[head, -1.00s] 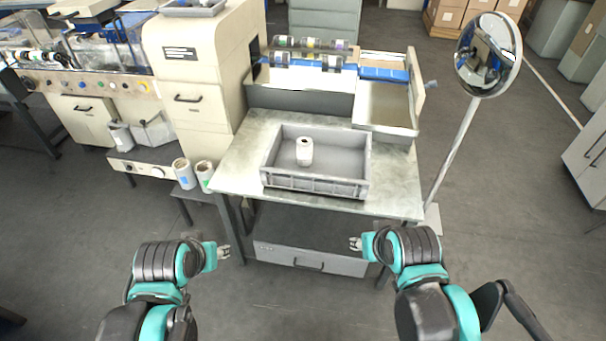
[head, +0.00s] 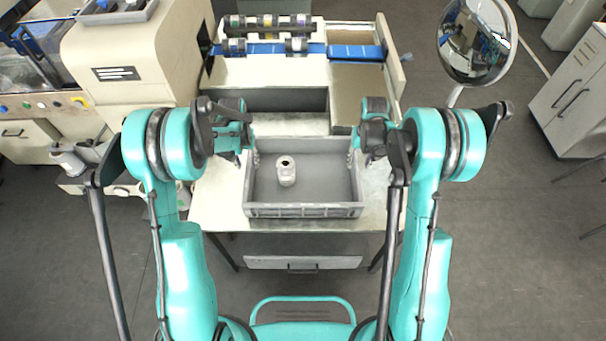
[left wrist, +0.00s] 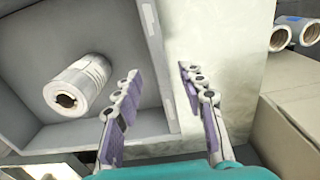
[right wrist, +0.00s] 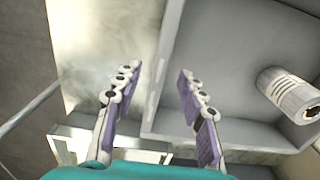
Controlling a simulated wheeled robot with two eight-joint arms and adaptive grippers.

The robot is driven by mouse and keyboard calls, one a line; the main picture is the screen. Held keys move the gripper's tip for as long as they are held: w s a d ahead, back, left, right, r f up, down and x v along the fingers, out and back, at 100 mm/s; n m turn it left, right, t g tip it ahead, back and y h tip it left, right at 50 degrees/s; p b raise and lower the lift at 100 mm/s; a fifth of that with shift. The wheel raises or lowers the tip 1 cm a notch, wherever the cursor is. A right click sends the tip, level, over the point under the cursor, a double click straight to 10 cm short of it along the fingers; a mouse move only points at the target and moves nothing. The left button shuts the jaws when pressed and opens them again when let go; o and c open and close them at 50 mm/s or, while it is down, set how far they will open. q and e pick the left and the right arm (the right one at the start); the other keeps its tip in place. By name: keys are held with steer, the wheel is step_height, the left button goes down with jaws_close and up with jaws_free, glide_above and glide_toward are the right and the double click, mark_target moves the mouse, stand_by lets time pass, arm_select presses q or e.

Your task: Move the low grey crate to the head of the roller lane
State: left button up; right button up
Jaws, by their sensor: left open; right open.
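The low grey crate (head: 303,211) stands on the worktable in the head view, with one white roll (head: 286,172) inside, left of its middle. My left gripper (head: 252,160) is at the crate's left end wall, open. In the left wrist view its fingers (left wrist: 163,100) are on either side of the crate's wall (left wrist: 152,50), with visible gaps. My right gripper (head: 353,160) is at the right end wall, open. In the right wrist view its fingers (right wrist: 156,105) also straddle the wall (right wrist: 167,60). I cannot clearly make out a roller lane.
Behind the crate is a raised bed (head: 270,72) with several dark-wrapped rolls and blue strips. An open bin (head: 358,88) stands at the back right. A cream machine (head: 130,60) is on the left, a round mirror (head: 474,42) on the right. The table front (head: 225,205) is bare.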

mark_target(356, 174)
arm_select(q)
steer(key=shift+f, duration=0.45)
arm_select(e)
steer(key=shift+w+f, duration=0.1)
steer(key=shift+f, duration=0.3)
arm_select(q)
steer(key=shift+f, duration=3.85)
arm_select(e)
steer(key=shift+f, duration=3.85)
arm_select(q)
jaws_close()
arm_select(e)
jaws_close()
